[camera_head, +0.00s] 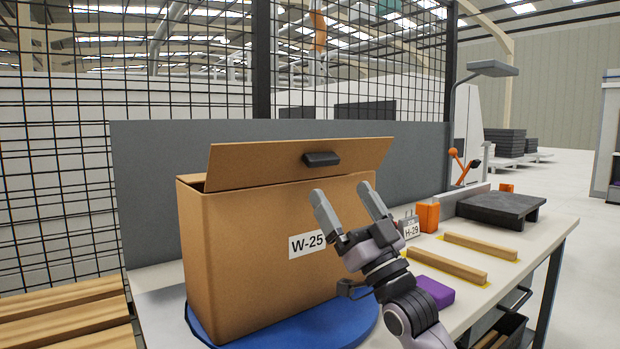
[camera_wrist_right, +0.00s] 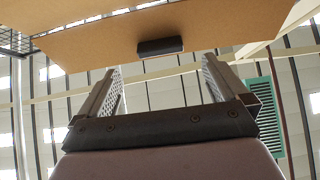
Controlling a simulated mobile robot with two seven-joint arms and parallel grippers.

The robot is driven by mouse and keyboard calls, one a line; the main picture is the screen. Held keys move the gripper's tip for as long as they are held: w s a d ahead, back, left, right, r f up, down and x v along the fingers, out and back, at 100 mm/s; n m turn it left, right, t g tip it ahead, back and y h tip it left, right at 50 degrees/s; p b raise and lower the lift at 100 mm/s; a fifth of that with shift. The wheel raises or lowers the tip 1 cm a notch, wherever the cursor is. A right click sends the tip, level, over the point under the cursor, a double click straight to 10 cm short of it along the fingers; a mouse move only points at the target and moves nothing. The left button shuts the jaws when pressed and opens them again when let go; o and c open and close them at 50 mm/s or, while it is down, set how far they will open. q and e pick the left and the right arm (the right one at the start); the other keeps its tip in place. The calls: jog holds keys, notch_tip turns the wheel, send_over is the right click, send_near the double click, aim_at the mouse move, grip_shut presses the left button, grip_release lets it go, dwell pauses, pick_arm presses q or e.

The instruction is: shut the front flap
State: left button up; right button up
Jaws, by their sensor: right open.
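A cardboard box (camera_head: 235,250) with a "W-25" label stands upright on a blue round base (camera_head: 345,325) on the bench. Its front flap (camera_head: 270,164) is raised and tilted upward, with a black handle (camera_head: 321,159) on its face. The flap (camera_wrist_right: 210,28) and its black handle (camera_wrist_right: 160,46) also show in the right wrist view, ahead of the fingers. My right gripper (camera_head: 348,203) is open and empty in front of the box's right part, below the handle and apart from it. The inside of the box is hidden. My left gripper is not in view.
To the right on the bench (camera_head: 545,232) are an orange block (camera_head: 428,217), an H-29 tag (camera_head: 411,228), wooden strips (camera_head: 450,264), a purple block (camera_head: 435,291) and a dark plate (camera_head: 500,206). A grey panel (camera_head: 140,190) stands behind the box.

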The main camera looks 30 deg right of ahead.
aim_at(325, 165)
jog(key=x, duration=0.4)
jog(key=shift+w+r+p, duration=0.1)
jog(key=shift+r+p, duration=0.15)
jog(key=shift+p, duration=0.15)
jog(key=shift+x, duration=0.95)
jog(key=shift+c, duration=0.3)
